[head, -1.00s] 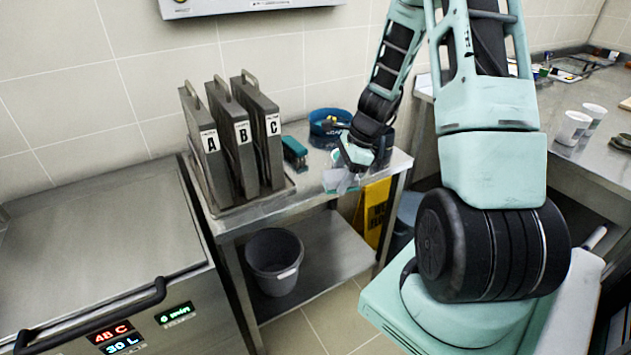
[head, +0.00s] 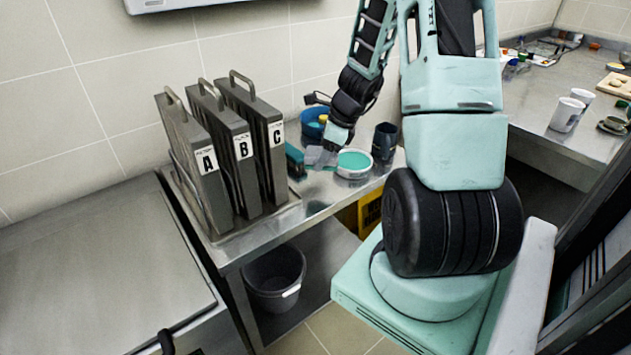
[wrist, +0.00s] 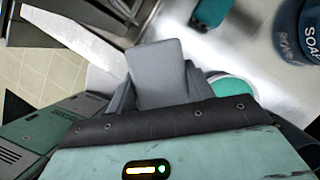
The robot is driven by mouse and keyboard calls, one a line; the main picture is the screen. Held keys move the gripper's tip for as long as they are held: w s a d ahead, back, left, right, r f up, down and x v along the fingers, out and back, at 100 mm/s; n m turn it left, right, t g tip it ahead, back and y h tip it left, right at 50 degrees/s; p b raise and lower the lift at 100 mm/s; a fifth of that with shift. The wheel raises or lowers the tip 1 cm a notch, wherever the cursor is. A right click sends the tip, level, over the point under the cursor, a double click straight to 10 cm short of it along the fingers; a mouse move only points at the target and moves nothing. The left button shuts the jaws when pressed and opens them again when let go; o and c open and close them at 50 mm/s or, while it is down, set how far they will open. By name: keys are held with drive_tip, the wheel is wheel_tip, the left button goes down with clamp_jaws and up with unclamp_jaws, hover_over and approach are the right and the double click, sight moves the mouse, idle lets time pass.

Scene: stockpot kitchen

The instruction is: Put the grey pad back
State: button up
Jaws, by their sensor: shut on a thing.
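The grey pad (wrist: 158,72) is a small flat grey block held between the jaws of my gripper (wrist: 160,100) in the wrist view. In the head view my gripper (head: 326,152) hangs low above the steel side table, and the pad (head: 315,157) shows as a pale grey patch at its tip. A round white dish with a teal filling (head: 355,163) sits just right of the gripper. A teal object (head: 294,158) lies just left of it. The jaws' contact with the pad is partly hidden.
Metal cases A (head: 203,165), B (head: 238,150) and C (head: 270,140) stand upright in a rack on the left. A blue tub (head: 312,127) and dark cup (head: 386,142) stand behind. A bucket (head: 275,280) is on the lower shelf. The table's front right is mostly clear.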

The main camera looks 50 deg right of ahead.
sight(317, 188)
wheel_tip(317, 188, down, 8)
drive_tip(key=shift+r+b, duration=0.1)
drive_tip(key=shift+b, duration=0.5)
drive_tip(key=o, duration=0.9)
drive_tip(key=shift+o, duration=0.2)
drive_tip(key=p+v, duration=0.1)
drive_tip(key=v, duration=1.1)
drive_tip(key=shift+p, duration=0.4)
